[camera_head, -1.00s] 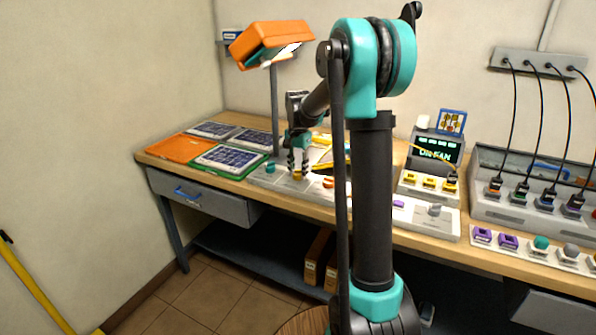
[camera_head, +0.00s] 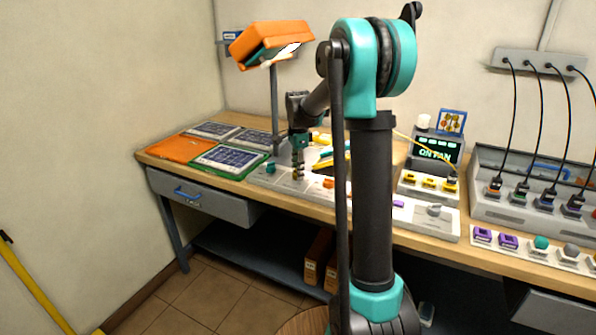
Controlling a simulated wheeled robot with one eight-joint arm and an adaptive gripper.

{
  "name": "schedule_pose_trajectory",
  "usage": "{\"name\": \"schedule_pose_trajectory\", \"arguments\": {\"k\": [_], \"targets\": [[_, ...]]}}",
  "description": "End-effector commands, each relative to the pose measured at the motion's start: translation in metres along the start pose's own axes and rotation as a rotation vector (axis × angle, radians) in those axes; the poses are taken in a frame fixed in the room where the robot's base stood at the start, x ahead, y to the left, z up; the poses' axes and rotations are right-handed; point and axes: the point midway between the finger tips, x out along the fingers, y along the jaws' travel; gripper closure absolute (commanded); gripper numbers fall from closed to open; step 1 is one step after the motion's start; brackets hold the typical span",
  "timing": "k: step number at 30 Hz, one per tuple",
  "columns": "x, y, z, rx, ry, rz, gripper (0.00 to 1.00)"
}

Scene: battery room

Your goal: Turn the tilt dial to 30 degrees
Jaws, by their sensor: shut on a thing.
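My gripper (camera_head: 298,172) points down at the grey control panel (camera_head: 262,181) on the bench. It is shut on a small yellow knob, which the fingers mostly hide. I take this knob to be the tilt dial; its scale and pointer angle are too small to read. A teal knob (camera_head: 270,168) stands on the panel to the left of my gripper. An orange knob (camera_head: 328,183) is to the right. Behind my gripper is a yellow and teal part (camera_head: 326,160), partly hidden by my arm.
An orange lamp-like head (camera_head: 268,40) on a grey post (camera_head: 274,100) stands behind my gripper. Solar panels (camera_head: 228,158) lie to the left. A lit display box (camera_head: 436,150), yellow plugs and a cable rack (camera_head: 530,65) are to the right. My arm blocks the middle.

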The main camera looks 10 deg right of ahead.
Motion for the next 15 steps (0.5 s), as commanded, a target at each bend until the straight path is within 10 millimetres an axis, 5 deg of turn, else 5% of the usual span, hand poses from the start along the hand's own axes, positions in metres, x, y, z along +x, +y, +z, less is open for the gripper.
{"name": "schedule_pose_trajectory", "arguments": {"k": [12,13,15], "targets": [[-0.0003,-0.0006,-0.0003,0.007,0.000,-0.001,0.94],[-0.0003,-0.0006,-0.0003,0.007,0.000,-0.001,0.63],[-0.0002,-0.0006,-0.0002,0.007,0.000,-0.001,0.54]]}}
